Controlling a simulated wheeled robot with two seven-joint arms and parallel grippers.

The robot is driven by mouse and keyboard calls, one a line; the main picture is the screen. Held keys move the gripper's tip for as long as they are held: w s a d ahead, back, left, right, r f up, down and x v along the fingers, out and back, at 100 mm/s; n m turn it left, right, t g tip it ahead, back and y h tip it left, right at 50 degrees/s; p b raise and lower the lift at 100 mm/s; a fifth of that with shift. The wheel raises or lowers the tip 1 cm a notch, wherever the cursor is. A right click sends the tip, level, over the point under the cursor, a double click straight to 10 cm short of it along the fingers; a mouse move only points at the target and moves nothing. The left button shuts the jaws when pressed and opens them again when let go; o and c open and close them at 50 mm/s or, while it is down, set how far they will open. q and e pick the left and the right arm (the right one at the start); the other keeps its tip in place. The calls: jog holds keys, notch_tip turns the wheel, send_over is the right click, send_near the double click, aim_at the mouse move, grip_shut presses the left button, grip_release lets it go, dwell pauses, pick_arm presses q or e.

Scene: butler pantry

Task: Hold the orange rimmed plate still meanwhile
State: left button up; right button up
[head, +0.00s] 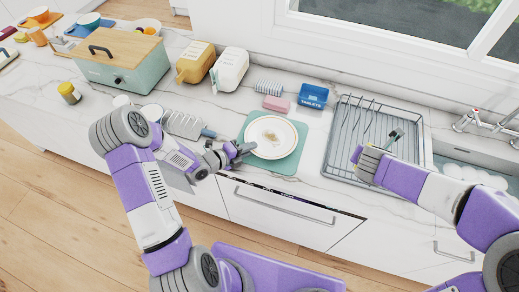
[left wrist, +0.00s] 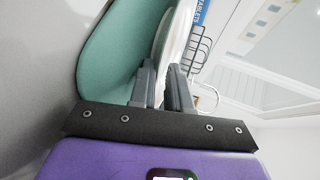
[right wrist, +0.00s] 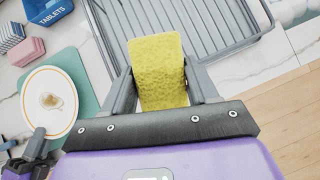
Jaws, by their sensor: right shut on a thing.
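The orange-rimmed plate (head: 271,137) lies on a green mat (head: 292,167), with a brownish smear in its middle. It also shows in the right wrist view (right wrist: 50,101). My left gripper (head: 236,152) is at the plate's left edge. In the left wrist view its fingers (left wrist: 165,75) are close together with the plate's rim (left wrist: 176,35) between them. My right gripper (right wrist: 163,85) is shut on a yellow sponge (right wrist: 158,70), held over the dish rack, away to the right of the plate.
A wire dish rack (head: 343,150) stands right of the mat, with the sink beyond. A blue tablets box (head: 313,96), a pink block (head: 276,104) and a striped item (head: 271,87) are behind the plate. A slotted utensil (head: 186,125) lies left of it.

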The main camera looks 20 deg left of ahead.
pick_arm(q)
grip_shut()
dwell(0.7)
